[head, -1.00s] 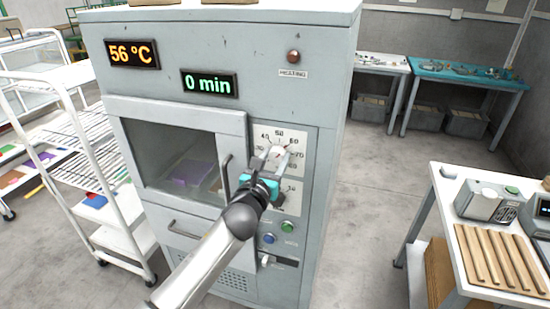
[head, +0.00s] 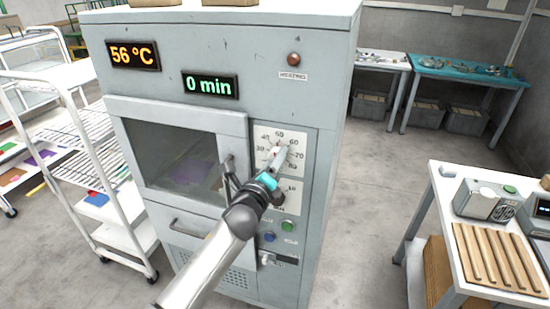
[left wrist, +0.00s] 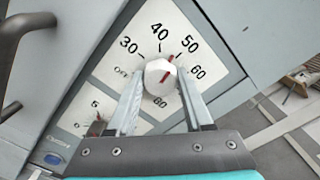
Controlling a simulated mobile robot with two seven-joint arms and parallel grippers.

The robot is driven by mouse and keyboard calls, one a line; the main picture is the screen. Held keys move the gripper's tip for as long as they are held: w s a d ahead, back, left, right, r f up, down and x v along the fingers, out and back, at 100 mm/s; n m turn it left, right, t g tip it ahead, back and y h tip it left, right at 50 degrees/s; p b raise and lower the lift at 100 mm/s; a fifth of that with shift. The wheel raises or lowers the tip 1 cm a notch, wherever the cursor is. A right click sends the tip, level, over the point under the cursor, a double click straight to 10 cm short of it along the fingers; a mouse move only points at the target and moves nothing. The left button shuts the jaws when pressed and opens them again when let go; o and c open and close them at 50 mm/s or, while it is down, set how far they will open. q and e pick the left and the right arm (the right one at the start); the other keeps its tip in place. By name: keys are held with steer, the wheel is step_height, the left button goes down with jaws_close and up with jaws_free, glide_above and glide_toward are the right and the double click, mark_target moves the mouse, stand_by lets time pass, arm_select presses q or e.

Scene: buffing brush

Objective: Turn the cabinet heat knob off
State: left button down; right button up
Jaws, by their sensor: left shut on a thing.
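The heat knob (left wrist: 160,76) is a pale round dial knob with a red pointer line on the cabinet's (head: 330,100) right front panel. In the left wrist view the pointer lies between the 40 and 50 marks, closer to 50. The OFF mark (left wrist: 121,70) is beside the knob, below 30. My left gripper (left wrist: 160,85) has one finger on each side of the knob and is shut on it. In the head view the gripper (head: 278,158) covers much of the knob. The temperature display (head: 133,55) reads 56 °C. My right gripper is not in view.
A lower dial (left wrist: 97,127) sits under the heat scale, with green (head: 289,225) and blue (head: 269,237) buttons below. The door handle (head: 227,175) is close left of my gripper. A white rack (head: 110,190) stands left and a table (head: 480,180) right.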

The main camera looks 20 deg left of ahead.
arm_select(q)
steer(key=n+p, duration=0.5)
steer(key=n, duration=1.9)
steer(key=shift+f+n, duration=0.1)
steer(key=shift+n, duration=0.2)
steer(key=shift+c, duration=1.5)
jaws_free()
steer(key=shift+s, duration=0.1)
steer(key=s, duration=1.5)
steer(key=shift+a+b, duration=0.25)
steer(key=shift+b, duration=0.05)
